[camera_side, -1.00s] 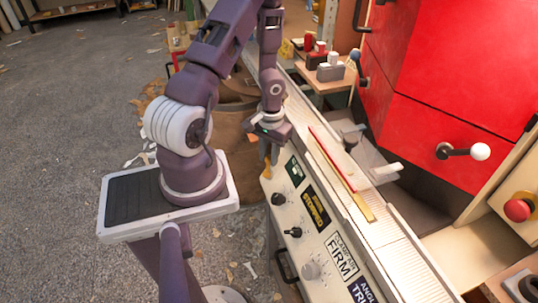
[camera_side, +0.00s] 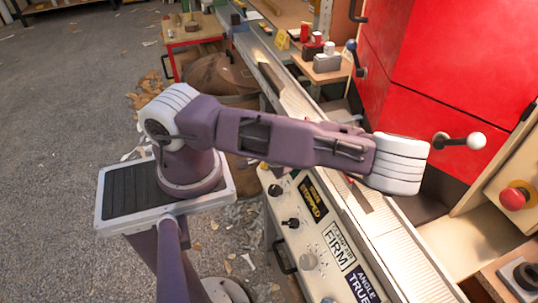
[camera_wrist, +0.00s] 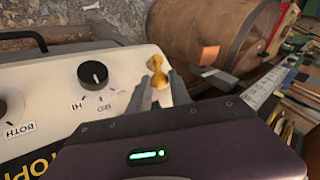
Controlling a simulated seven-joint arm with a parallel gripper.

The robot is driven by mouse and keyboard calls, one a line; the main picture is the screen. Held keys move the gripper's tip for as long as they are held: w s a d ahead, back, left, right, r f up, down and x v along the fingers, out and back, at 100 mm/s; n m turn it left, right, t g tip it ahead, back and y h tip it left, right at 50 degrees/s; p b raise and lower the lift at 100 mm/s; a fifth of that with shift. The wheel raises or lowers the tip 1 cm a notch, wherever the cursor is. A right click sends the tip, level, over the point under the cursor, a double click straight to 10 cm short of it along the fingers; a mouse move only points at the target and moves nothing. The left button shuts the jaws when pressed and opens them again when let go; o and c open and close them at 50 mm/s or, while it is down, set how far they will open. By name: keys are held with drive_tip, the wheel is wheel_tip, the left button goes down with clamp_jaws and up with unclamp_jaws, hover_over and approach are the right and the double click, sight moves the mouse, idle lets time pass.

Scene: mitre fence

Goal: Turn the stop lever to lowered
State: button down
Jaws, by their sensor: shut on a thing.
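A brass-coloured lever (camera_wrist: 158,64) stands at the end of the white control panel (camera_wrist: 115,62) in the wrist view. I take it to be the stop lever. My gripper (camera_wrist: 160,78) has its two grey fingertips on either side of the lever's near end and is shut on it. The lever's lower end is partly hidden between the fingers. I cannot tell which setting it is at. In the side view my arm crosses in front of the machine and hides both gripper and lever.

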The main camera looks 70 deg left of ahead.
drive_tip(key=shift+s+d+f+m+t+y, duration=0.3)
drive_tip(key=shift+d+m+y, duration=0.1)
drive_tip(key=shift+y, duration=0.2)
drive_tip(key=c, duration=1.5)
unclamp_jaws()
